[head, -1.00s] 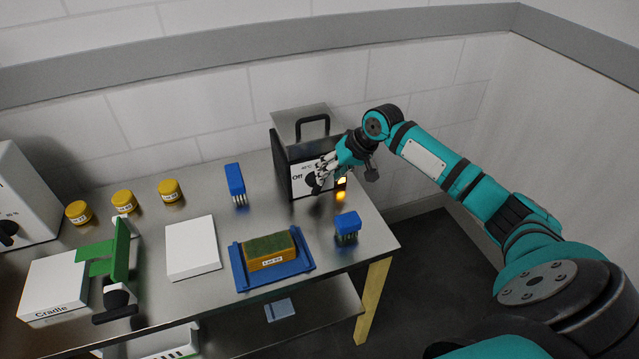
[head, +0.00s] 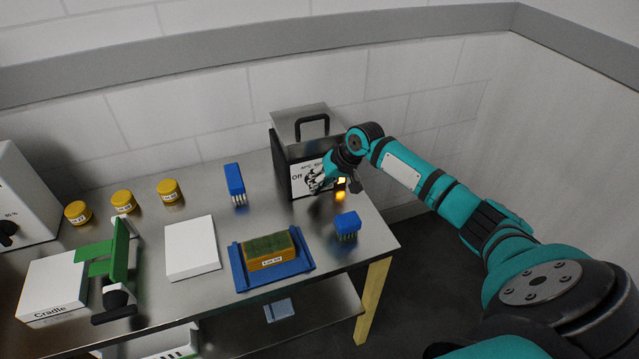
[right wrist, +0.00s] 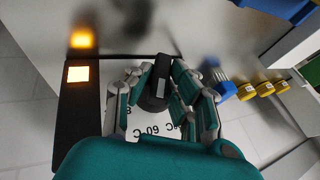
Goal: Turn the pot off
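The pot is a boxy dark unit (head: 307,128) with a black top handle, at the back right of the metal table. Its white front panel reads "Off" at the left, with temperature marks. A square lamp on the panel glows orange in the right wrist view (right wrist: 78,74). My right gripper (head: 318,180) is at the panel, over the knob, which it mostly hides in the head view. In the right wrist view, the black knob (right wrist: 157,88) stands between the parted fingers, one on each side; firm contact cannot be made out. My left gripper is out of view.
A blue brush (head: 235,180) stands left of the pot and another (head: 347,224) in front of it. A blue tray (head: 242,276) holds a yellow-green block. Yellow jars (head: 122,200), a white slab (head: 191,247) and a green-armed press (head: 119,255) lie further left.

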